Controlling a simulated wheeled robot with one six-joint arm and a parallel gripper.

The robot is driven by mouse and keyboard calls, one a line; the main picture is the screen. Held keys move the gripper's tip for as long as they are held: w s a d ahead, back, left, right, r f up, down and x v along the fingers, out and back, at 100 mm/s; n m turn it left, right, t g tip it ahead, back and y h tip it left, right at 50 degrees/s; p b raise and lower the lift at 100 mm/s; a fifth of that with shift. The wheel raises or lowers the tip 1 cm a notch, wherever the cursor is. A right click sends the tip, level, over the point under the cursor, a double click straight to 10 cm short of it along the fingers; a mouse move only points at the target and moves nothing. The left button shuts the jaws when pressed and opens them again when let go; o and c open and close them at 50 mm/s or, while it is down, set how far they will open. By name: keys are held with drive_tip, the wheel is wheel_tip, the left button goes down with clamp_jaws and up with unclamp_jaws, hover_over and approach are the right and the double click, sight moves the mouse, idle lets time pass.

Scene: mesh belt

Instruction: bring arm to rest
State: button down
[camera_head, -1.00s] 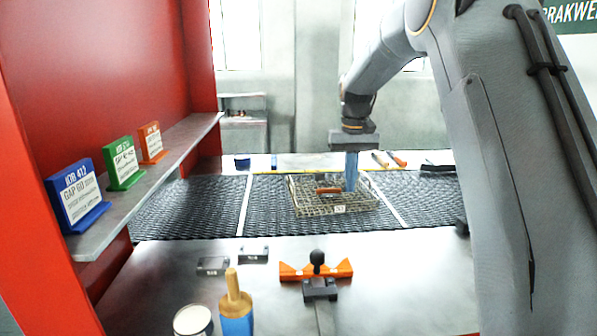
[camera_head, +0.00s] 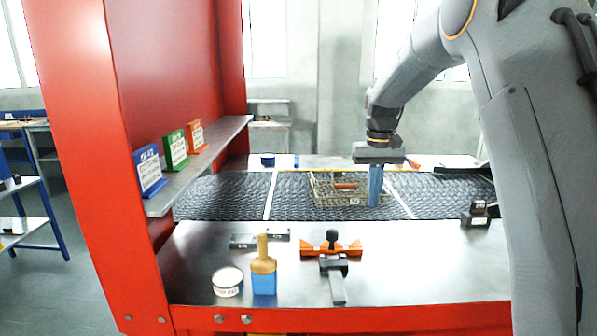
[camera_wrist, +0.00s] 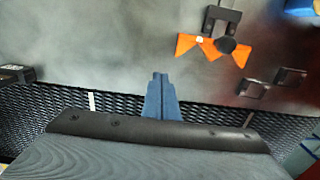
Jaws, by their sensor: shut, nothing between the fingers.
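My gripper (camera_head: 375,186) hangs from my arm on the right side of the head view, with its blue fingers pointing down. The fingers are shut with nothing between them. They are at the right side of a wire basket (camera_head: 322,190) on the black mesh belt (camera_head: 222,197); whether they touch it I cannot tell. A small orange-brown part (camera_head: 345,186) lies in the basket. In the wrist view the closed blue fingers (camera_wrist: 161,82) show over the metal table and the belt's edge.
An orange V-shaped fixture with a black knob (camera_head: 313,248) stands on the metal table (camera_head: 400,270). Nearby are a blue brush with wooden handle (camera_head: 264,280), a white tin (camera_head: 228,284) and small metal blocks (camera_head: 243,241). A red frame with a shelf (camera_head: 205,160) stands left. The table's right front is clear.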

drive_tip(key=s+f, duration=0.4)
drive_tip(key=s, duration=0.6)
drive_tip(key=s+f, duration=0.3)
drive_tip(key=s, duration=0.8)
drive_tip(key=s+a+f+t, duration=0.1)
drive_tip(key=s+f, duration=0.3)
drive_tip(key=s, duration=0.7)
drive_tip(key=shift+s+f, duration=0.2)
drive_tip(key=shift+f, duration=0.15)
